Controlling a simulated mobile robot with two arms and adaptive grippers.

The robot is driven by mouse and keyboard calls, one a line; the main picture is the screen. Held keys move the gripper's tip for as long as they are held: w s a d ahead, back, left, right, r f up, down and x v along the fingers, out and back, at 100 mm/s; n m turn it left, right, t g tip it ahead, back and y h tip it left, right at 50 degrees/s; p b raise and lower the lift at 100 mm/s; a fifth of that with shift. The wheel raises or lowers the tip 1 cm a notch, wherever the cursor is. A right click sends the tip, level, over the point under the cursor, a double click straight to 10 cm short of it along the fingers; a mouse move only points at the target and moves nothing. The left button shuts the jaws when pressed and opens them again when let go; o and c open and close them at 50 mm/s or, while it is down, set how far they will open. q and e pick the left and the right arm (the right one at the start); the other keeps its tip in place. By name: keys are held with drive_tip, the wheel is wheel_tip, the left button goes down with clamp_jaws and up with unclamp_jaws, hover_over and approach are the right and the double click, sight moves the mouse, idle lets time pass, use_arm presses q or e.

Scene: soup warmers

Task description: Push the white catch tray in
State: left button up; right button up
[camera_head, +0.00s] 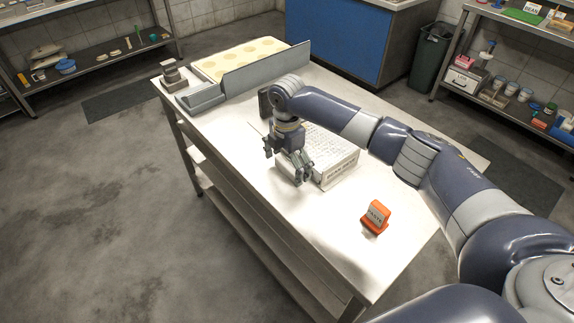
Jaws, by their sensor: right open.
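A white tray-like box (345,166) with a slatted or printed top and dark lettering along its front side sits on the white table; I take it as the catch tray. My right arm reaches in from the right over it and hides part of it. My right gripper (287,164) is open and points down at the tray's left front side. I cannot tell whether it touches the tray. My left gripper is not in view.
The table's front left strip is clear.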

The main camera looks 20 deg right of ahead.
drive_tip(key=shift+r, duration=0.2)
wheel_tip(320, 180, up, 12)
drive_tip(key=shift+f, duration=0.2)
idle(0.5)
